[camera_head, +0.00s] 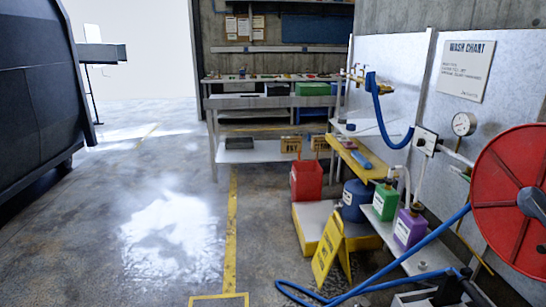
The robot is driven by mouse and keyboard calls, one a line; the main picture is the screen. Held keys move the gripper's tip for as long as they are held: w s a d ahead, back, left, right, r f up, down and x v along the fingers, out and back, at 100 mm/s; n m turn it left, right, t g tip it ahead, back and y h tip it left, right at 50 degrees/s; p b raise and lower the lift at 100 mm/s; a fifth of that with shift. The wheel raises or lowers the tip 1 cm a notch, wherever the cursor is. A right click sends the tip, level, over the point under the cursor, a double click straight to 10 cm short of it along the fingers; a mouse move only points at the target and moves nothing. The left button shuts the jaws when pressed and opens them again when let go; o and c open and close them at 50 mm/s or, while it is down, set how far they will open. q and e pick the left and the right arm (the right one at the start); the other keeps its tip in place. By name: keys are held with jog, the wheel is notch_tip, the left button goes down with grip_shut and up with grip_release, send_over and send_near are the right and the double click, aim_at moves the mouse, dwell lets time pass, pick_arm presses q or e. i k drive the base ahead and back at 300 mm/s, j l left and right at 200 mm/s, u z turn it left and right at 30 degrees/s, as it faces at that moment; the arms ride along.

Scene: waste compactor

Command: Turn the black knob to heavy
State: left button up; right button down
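A small pale plate (427,141) is fixed on the wall at the right, below the blue hose loop. A small dark knob (421,143) shows on it. It looks like the black knob, but its pointer and any setting marks are too small to read. A dark, grey-and-black part at the bottom right edge appears to be my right gripper (468,284). It is low and well below the plate, apart from it. Its fingers are not clear enough to tell open from shut. My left gripper is not in view.
A red hose reel (512,200) stands out at the right, its blue hose (400,262) running to the floor. A yellow floor sign (328,248), a red bin (306,180) and jugs on a low shelf stand before the wall. The floor (130,240) left of centre is clear.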

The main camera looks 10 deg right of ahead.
aim_at(421, 142)
jog(key=i, duration=0.45)
jog(key=i+j+z, duration=0.15)
jog(key=i, duration=0.35)
jog(key=i+j, duration=0.1)
jog(key=i, duration=0.35)
jog(key=i+j+z, duration=0.1)
jog(key=i+z, duration=0.25)
jog(key=z, duration=0.15)
jog(key=i+j+z, duration=0.3)
jog(key=z, duration=0.15)
jog(key=i+j+z, duration=0.35)
jog(key=z, duration=0.15)
jog(key=i+j+z, duration=0.2)
jog(key=j+z, duration=0.3)
